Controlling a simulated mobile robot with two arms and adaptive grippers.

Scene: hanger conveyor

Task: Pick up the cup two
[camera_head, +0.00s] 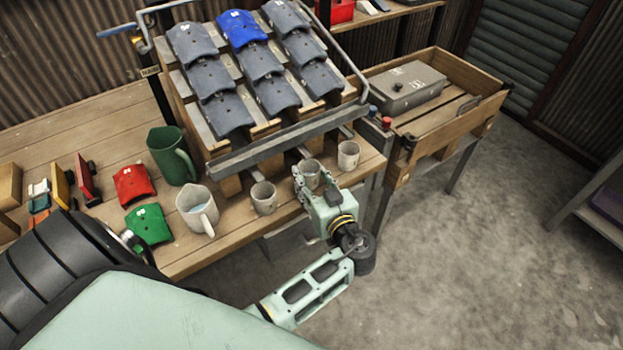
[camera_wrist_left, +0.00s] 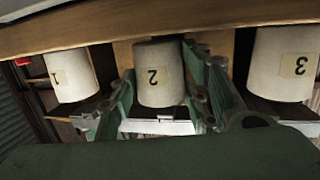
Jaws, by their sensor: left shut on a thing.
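Cup two (camera_head: 312,170) is a small pale grey cup near the front edge of the wooden workbench (camera_head: 95,112), in the middle of a row of similar cups. In the left wrist view its label "2" reads upside down on cup two (camera_wrist_left: 158,75). My left gripper (camera_head: 310,181) is shut on cup two, with one finger on each side of it. The gripper's fingers also show in the left wrist view (camera_wrist_left: 160,92). I cannot tell whether the cup's base is lifted. My right gripper is not in view.
Cup one (camera_head: 348,155) and cup three (camera_head: 263,198) stand close on either side. A tile rack (camera_head: 290,132) rises just behind. A grey jug (camera_head: 197,211) and a green jug (camera_head: 172,156) stand to the left. Open floor lies at the right.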

